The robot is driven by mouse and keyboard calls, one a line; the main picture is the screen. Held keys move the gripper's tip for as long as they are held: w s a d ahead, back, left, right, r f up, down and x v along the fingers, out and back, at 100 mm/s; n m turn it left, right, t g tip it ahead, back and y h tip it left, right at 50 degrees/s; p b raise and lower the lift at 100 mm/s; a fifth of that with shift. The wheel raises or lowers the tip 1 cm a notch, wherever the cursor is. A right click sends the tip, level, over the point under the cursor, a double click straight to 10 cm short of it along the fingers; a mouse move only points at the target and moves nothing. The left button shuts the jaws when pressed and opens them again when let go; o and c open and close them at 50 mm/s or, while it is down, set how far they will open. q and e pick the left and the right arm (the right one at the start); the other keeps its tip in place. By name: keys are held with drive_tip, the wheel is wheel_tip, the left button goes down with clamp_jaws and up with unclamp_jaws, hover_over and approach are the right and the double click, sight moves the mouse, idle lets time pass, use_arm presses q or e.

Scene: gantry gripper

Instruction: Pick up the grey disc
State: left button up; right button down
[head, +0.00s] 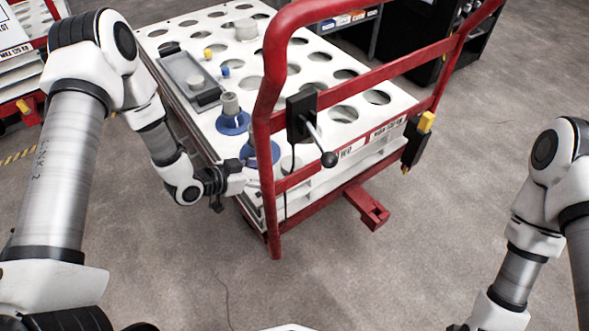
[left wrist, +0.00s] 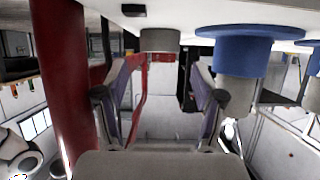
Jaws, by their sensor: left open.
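In the left wrist view, which looks upside down, a short grey disc (left wrist: 159,40) stands against the white cart top. It lies in line with the gap between my left fingers, beyond the tips. My left gripper (left wrist: 158,72) is open with nothing between its fingers. In the head view my left gripper (head: 243,182) is at the near left edge of the cart, beside a blue flanged part (head: 262,154). I cannot surely pick out the same disc in the head view; the red frame may hide it. Only my right arm shows, at lower right; its jaws are out of frame.
The cart's white top (head: 205,28) has many round holes. Its red handle frame (head: 268,150) rises just right of my left gripper. A second blue part (head: 232,122) with a grey cylinder and a grey tray (head: 188,78) sit on top. The front floor is clear.

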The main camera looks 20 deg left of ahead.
sight(282, 169)
use_arm(q)
drive_tip(key=b+x, duration=0.2)
drive_tip(key=x, duration=0.5)
drive_tip(key=shift+w+d+f, duration=0.2)
drive_tip(key=shift+f, duration=0.05)
drive_tip(key=shift+r, duration=0.1)
drive_tip(key=c, duration=1)
drive_tip(key=shift+o, duration=0.2)
